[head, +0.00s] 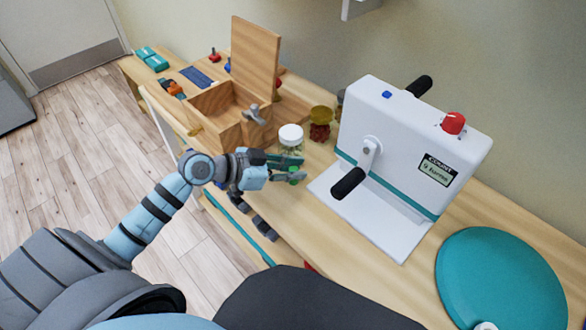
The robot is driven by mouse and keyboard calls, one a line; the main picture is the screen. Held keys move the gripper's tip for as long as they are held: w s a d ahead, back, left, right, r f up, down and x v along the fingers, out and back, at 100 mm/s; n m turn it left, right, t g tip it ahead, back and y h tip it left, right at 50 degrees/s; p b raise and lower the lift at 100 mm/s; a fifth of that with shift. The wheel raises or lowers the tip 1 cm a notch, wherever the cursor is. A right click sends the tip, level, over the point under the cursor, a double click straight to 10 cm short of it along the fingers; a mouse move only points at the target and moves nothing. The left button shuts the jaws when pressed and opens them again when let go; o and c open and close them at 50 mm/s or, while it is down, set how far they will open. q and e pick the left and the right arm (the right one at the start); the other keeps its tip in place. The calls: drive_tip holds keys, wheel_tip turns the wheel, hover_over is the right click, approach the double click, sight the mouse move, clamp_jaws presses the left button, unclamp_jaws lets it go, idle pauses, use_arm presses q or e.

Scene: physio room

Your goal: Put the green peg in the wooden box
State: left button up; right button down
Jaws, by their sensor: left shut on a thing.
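The wooden box (209,129) stands on the bench left of centre, with its hinged lid (256,55) raised upright and its inside open to view. My left gripper (297,171) is in front of the box, to its lower right, close to a jar with a white lid. It is shut on the green peg (293,181), of which only small green parts show around the fingers. My right gripper is out of view.
The white-lidded jar (291,135) stands just behind my left gripper. A yellow-lidded jar (320,117) is beyond it. A large white crank machine (410,140) stands to the right, and a teal disc (495,275) lies at lower right.

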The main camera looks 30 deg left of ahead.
use_arm(q)
drive_tip(key=o, duration=0.8)
drive_tip(key=shift+f, duration=0.1)
